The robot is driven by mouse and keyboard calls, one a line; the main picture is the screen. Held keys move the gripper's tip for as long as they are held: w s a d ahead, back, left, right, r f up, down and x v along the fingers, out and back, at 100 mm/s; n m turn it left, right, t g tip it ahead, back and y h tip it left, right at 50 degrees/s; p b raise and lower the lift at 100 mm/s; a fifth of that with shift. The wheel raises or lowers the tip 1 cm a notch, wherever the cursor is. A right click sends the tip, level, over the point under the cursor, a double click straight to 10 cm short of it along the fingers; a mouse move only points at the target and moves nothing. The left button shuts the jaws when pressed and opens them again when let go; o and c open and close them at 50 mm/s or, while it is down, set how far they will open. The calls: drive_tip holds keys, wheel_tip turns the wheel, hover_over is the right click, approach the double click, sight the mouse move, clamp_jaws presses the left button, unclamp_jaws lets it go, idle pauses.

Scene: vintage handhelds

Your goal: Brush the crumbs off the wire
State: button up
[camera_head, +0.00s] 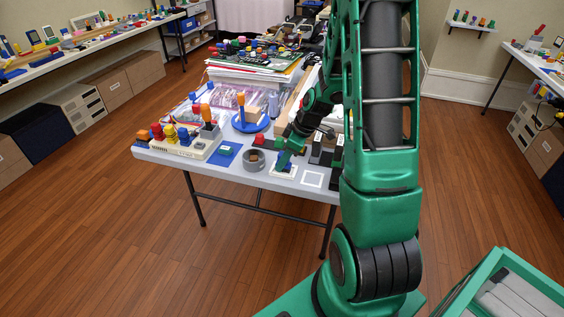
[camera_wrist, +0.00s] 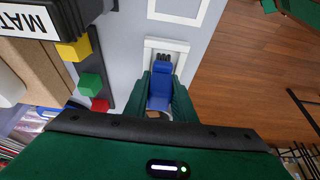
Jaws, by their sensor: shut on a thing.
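My gripper (camera_head: 284,160) is low over the front of the grey table (camera_head: 232,177). In the wrist view its green fingers (camera_wrist: 161,95) are shut on a blue block-like thing (camera_wrist: 160,82), which may be the brush. The blue thing lies over a white square frame (camera_wrist: 151,46) on the tabletop; I cannot tell whether it touches it. This frame also shows under the gripper in the head view (camera_head: 285,174). I cannot make out any wire or crumbs.
A second white square outline (camera_head: 313,179) is empty. A grey round holder (camera_head: 254,159) and blue mat (camera_head: 224,154) stand to the left. A dark strip with coloured blocks (camera_wrist: 91,84) lies beside the gripper. The table's edge is close.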

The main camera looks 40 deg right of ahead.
sight(281, 153)
drive_tip(key=shift+r, duration=2.55)
clamp_jaws()
